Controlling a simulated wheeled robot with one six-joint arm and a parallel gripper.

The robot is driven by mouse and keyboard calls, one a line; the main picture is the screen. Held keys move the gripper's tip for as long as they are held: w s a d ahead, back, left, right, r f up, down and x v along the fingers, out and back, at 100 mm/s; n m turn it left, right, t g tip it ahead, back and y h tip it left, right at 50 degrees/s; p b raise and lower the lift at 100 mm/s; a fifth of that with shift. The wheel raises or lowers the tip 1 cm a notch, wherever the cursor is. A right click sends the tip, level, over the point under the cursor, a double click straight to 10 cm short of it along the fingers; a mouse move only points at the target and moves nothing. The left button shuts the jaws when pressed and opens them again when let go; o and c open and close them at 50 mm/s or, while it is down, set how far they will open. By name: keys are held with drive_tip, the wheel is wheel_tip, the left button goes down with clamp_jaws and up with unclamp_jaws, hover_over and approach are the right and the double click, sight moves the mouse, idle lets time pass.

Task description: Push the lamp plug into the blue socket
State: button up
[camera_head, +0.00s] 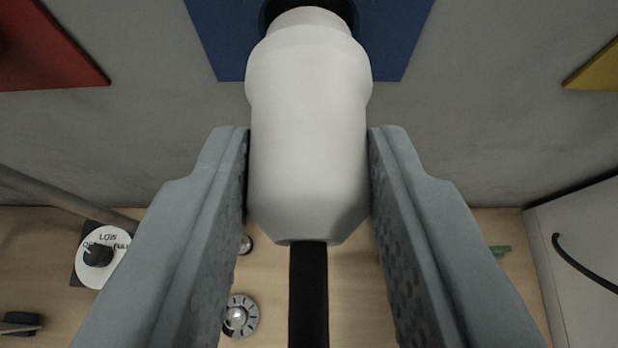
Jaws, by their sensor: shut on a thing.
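The lamp plug (309,130) is a white, rounded body with a black cable (308,290) running from its near end toward the bottom of the picture. My gripper (309,165) is shut on it, with one grey finger along each side. The blue socket (405,35) is a blue plate on the grey wall at the top centre, with a dark round opening. The plug's far end overlaps that opening in the view. The plug hides the lower part of the opening, and I cannot tell how deep its tip sits.
A red plate (45,50) is on the wall at left, a yellow one (600,70) at right. Below is a wooden surface (190,240) with a LOW-marked dial (103,255) and a round metal piece (240,316). A white box (585,265) stands at right.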

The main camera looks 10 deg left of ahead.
drive_tip(key=shift+w+a, duration=0.2)
drive_tip(key=shift+w, duration=0.85)
drive_tip(key=o, duration=1.1)
drive_tip(key=shift+c, duration=0.2)
drive_tip(key=v, duration=1.7)
drive_tip(key=shift+s, duration=0.2)
drive_tip(key=s+a+f+m+t+h, duration=0.1)
drive_tip(key=s+a+f+t, duration=0.1)
drive_tip(key=s+a+f, duration=0.6)
drive_tip(key=s+a+f+m+t+h, duration=0.1)
drive_tip(key=s+a+f+t, duration=0.2)
drive_tip(key=s+a+f, duration=0.6)
drive_tip(key=s+f, duration=0.5)
drive_tip(key=s, duration=0.3)
drive_tip(key=shift+a+f, duration=0.25)
drive_tip(key=shift+f, duration=0.15)
